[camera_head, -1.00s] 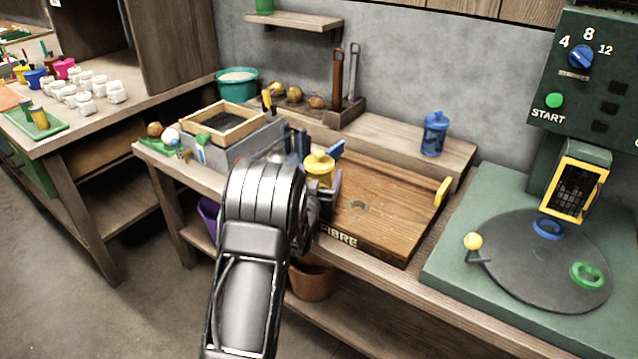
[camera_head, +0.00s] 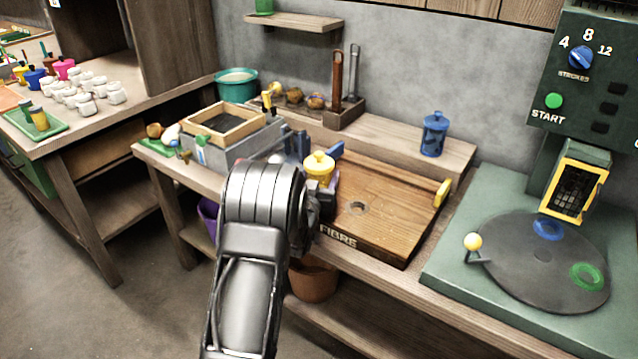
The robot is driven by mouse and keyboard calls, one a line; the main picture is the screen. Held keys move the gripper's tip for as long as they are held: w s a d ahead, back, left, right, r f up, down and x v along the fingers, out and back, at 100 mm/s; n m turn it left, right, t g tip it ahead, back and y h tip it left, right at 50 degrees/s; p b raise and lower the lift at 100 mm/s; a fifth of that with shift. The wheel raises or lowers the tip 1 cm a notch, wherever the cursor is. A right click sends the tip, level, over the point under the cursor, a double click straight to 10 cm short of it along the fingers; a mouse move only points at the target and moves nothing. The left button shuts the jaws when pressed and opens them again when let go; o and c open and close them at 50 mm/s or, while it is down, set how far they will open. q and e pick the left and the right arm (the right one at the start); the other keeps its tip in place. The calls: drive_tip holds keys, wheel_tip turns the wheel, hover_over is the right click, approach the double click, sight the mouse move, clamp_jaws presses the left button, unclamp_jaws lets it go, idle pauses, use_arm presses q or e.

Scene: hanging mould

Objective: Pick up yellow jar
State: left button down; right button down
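The yellow jar (camera_head: 319,171) with its knobbed lid stands upright at the left end of the wooden board marked FIBRE. My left arm reaches up from the bottom of the view, and its dark gripper (camera_head: 318,185) is at the jar. The wrist hides the jar's lower left side and most of the fingers. One dark finger part shows at the jar's lower right. I cannot tell whether the fingers press on the jar. My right gripper is not in view.
The wooden board (camera_head: 385,215) has a yellow handle at its right. A blue jar (camera_head: 433,134) stands on the ledge behind. A grey box with a wooden frame (camera_head: 225,125) is left of my gripper. A green machine with a turntable (camera_head: 530,260) is at the right.

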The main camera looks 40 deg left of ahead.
use_arm(q)
drive_tip(key=shift+r, duration=0.15)
wheel_tip(320, 180, up, 10)
drive_tip(key=shift+f+p, duration=0.1)
drive_tip(key=shift+p, duration=0.25)
idle(0.6)
drive_tip(key=s+r+p, duration=0.4)
drive_tip(key=s+r, duration=0.2)
drive_tip(key=r, duration=0.2)
idle(0.3)
wheel_tip(320, 180, up, 7)
drive_tip(key=p, duration=0.4)
